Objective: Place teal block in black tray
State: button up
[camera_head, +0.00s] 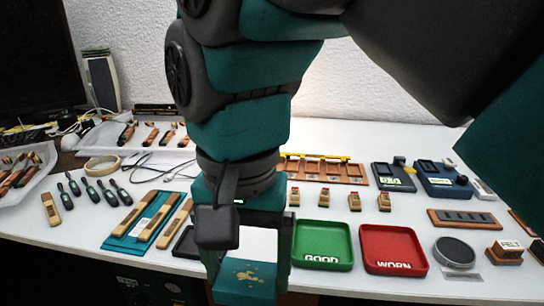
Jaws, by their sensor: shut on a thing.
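My gripper (247,278) hangs at the front of the table, a little left of the picture's middle. It is shut on the teal block (245,284), which has gold-coloured specks on its face. The block sits between the two fingers near the table's front edge; I cannot tell its height above the table. A black tray (185,243) lies just left of my gripper, and much of it is hidden behind the gripper.
A green tray marked GOOD (322,246) and a red tray marked WORN (393,249) lie to the right. A teal board with wooden pieces (122,243) lies to the left. A round dark dish (455,251) and a FELT block (506,252) stand farther right.

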jog(key=w+a, duration=0.3)
jog(key=w, duration=0.1)
jog(key=w+a+f+p, duration=0.1)
jog(key=w+a, duration=0.2)
jog(key=w, duration=0.1)
jog(key=w+a, duration=0.3)
jog(key=w, duration=0.1)
jog(key=shift+a+f, duration=0.25)
jog(key=shift+a, duration=0.1)
jog(key=shift+f+p, duration=0.4)
jog(key=shift+f, duration=1.35)
jog(key=shift+f, duration=0.1)
jog(key=o, duration=1.1)
notch_tip(320, 180, up, 8)
jog(key=p, duration=0.2)
jog(key=shift+f, duration=0.15)
